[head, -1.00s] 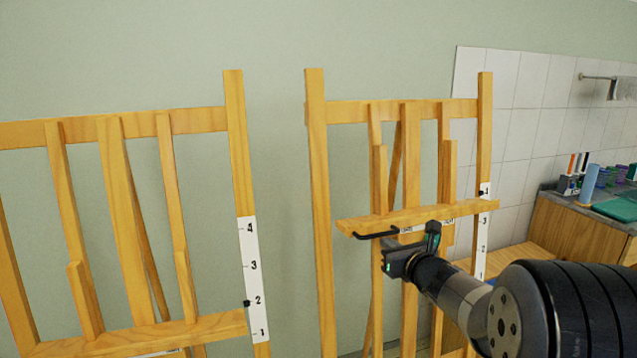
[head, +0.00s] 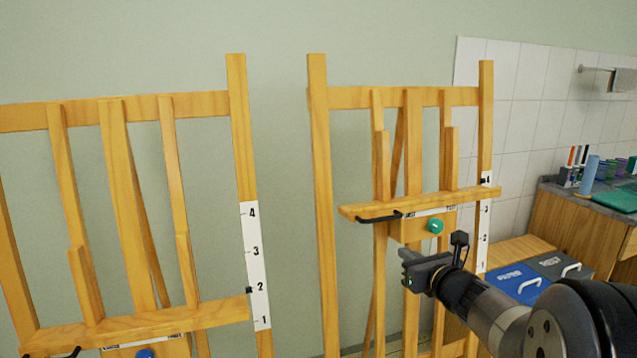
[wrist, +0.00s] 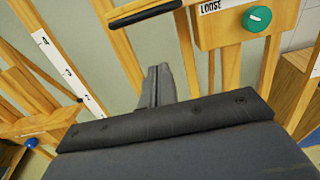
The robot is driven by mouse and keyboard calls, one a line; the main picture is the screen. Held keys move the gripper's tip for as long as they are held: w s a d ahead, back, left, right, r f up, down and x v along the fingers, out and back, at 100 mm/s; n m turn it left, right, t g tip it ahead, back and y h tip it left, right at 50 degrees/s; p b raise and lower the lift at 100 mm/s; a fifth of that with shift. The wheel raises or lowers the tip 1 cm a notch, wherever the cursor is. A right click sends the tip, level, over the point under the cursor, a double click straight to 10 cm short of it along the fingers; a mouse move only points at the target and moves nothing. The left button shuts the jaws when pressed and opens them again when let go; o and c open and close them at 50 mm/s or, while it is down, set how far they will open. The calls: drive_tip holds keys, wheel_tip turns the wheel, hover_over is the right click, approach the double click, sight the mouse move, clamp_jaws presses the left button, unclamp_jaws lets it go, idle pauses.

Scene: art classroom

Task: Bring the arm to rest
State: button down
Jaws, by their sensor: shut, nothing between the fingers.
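My gripper (head: 406,256) is shut and empty. It is in front of the right easel (head: 318,200), below its ledge (head: 430,202) and apart from the teal knob (head: 435,226). In the wrist view the closed fingers (wrist: 158,84) point up the picture, with the ledge's black handle (wrist: 145,12) beyond them. The teal knob also shows there (wrist: 257,19), to the right of a label reading LOOSE. The ledge's black pointer is near the 4 on the scale strip. My arm comes in from the lower right.
The left easel (head: 238,130) has a lower ledge (head: 150,328) and a blue knob (head: 145,353). A blue bin (head: 510,284) and a grey bin (head: 562,264) stand behind my arm at right. A counter (head: 560,215) with art supplies is farther right. Bare wall separates the easels.

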drive_tip(key=w+a+r+p, duration=0.3)
drive_tip(key=w+r+p, duration=0.1)
drive_tip(key=w, duration=0.3)
drive_tip(key=s+d+f+b, duration=0.25)
drive_tip(key=f+b, duration=0.65)
drive_tip(key=f, duration=0.7)
drive_tip(key=a+p+v, duration=0.1)
drive_tip(key=v, duration=1)
drive_tip(key=shift+s+a+f, duration=0.15)
drive_tip(key=shift+s, duration=0.1)
